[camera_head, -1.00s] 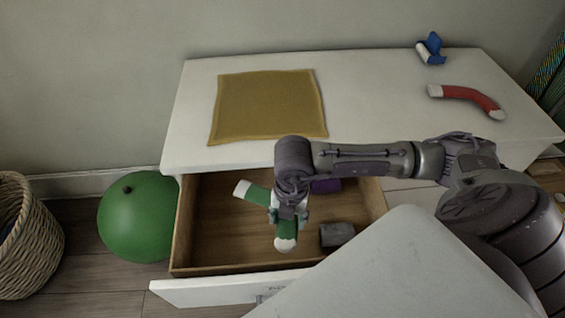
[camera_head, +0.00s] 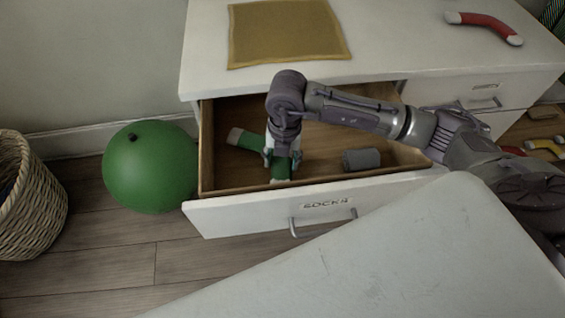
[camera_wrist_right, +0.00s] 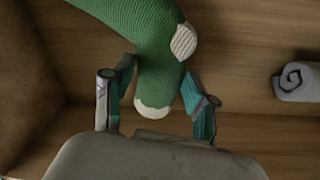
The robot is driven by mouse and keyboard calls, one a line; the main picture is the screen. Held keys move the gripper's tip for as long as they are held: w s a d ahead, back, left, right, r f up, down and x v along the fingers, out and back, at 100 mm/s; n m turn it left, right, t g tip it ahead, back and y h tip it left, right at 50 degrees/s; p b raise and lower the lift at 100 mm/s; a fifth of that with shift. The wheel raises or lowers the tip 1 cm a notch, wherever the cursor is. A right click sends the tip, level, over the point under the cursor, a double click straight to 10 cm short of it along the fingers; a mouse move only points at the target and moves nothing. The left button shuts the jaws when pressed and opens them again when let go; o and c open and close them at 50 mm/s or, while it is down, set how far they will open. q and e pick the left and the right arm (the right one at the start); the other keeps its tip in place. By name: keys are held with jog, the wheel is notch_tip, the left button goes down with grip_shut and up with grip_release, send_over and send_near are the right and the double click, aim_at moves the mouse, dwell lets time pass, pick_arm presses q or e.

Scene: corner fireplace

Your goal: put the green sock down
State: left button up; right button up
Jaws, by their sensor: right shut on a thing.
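The green sock (camera_head: 252,141) has white ends and lies inside the outline of the open drawer (camera_head: 240,215), whose front reads "SOCKS". My right gripper (camera_head: 283,155) points down into the drawer, shut on the green sock near one end. In the right wrist view the sock (camera_wrist_right: 150,62) passes between the two fingers of my right gripper (camera_wrist_right: 156,95), its white tip toward the palm. I cannot tell whether the sock touches the drawer floor. My left gripper is not in view.
A grey rolled sock (camera_head: 361,159) lies in the drawer, right of the gripper. A green ball (camera_head: 150,167) and a wicker basket (camera_head: 30,200) stand on the floor at left.

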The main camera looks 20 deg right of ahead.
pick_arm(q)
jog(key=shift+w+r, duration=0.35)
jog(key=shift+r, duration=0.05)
pick_arm(e)
jog(key=shift+f, duration=1.2)
jog(key=shift+f, duration=0.1)
jog(key=o, duration=1.1)
jog(key=shift+c, duration=0.2)
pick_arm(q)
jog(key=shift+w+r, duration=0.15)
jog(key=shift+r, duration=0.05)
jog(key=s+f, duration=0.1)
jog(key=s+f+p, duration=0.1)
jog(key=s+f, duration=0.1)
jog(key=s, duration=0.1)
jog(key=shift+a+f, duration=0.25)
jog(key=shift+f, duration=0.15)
pick_arm(e)
notch_tip(320, 180, up, 12)
jog(key=shift+d, duration=0.35)
